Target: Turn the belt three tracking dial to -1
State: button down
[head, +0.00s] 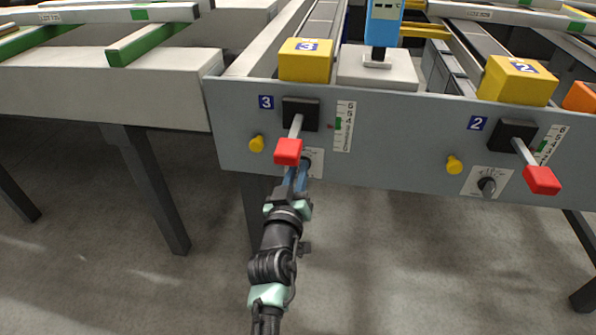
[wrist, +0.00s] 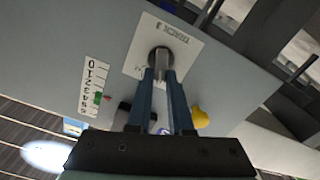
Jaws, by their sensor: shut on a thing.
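The belt three tracking dial (wrist: 160,58) is a dark round knob on a white plate (wrist: 186,50) marked "TRACK", seen upside down in the wrist view. In the head view a piece of the plate (head: 318,156) shows behind the red lever handle; the dial is mostly hidden there. My gripper (head: 301,171) reaches up to the panel below that handle. In the wrist view, the blue fingers of my gripper (wrist: 161,72) are closed on the dial's grip. The dial's pointer and scale marks are too small or covered to read.
Belt three's lever with a red handle (head: 288,151) hangs just above my gripper. A yellow button (head: 257,143) sits to the left and a numbered scale (head: 344,127) to the right. Belt two's dial (head: 487,186) and red-handled lever (head: 541,180) are further right. Open floor lies below the panel.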

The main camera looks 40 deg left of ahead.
jog(key=c, duration=0.8)
grip_release()
jog(key=p+v, duration=0.2)
jog(key=v, duration=1.1)
jog(key=shift+p, duration=0.4)
